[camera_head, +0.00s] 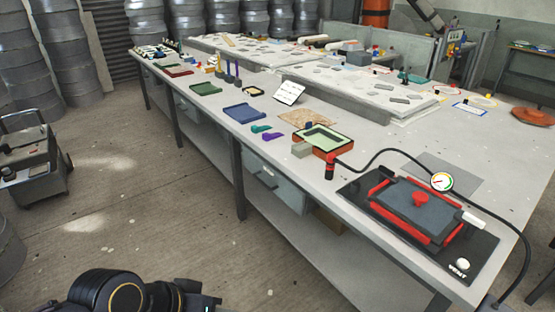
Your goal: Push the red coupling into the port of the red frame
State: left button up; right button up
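The red coupling (330,168), a short dark cylinder with a red band, stands on the bench at the end of a black hose. It is close to the near corner of a red-rimmed frame (345,149) with a pale green inside; I cannot tell whether they touch. No port is clear on either frame. Dark parts of my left arm show at the bottom left, its gripper (205,301) cut off and unclear. My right gripper is out of view.
Coloured trays and tools line the bench's front edge. A raised grey slab (350,100) stands behind.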

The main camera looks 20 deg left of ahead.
aim_at(331, 160)
jog(key=u, duration=0.25)
jog(key=i+z, duration=0.25)
jog(key=z, duration=0.15)
jog(key=i+j+z, duration=0.2)
jog(key=z, duration=0.15)
jog(key=i+j+z, duration=0.2)
jog(key=z, duration=0.2)
jog(key=i+j+z, duration=0.1)
jog(key=i+j, duration=0.55)
jog(key=j, duration=0.15)
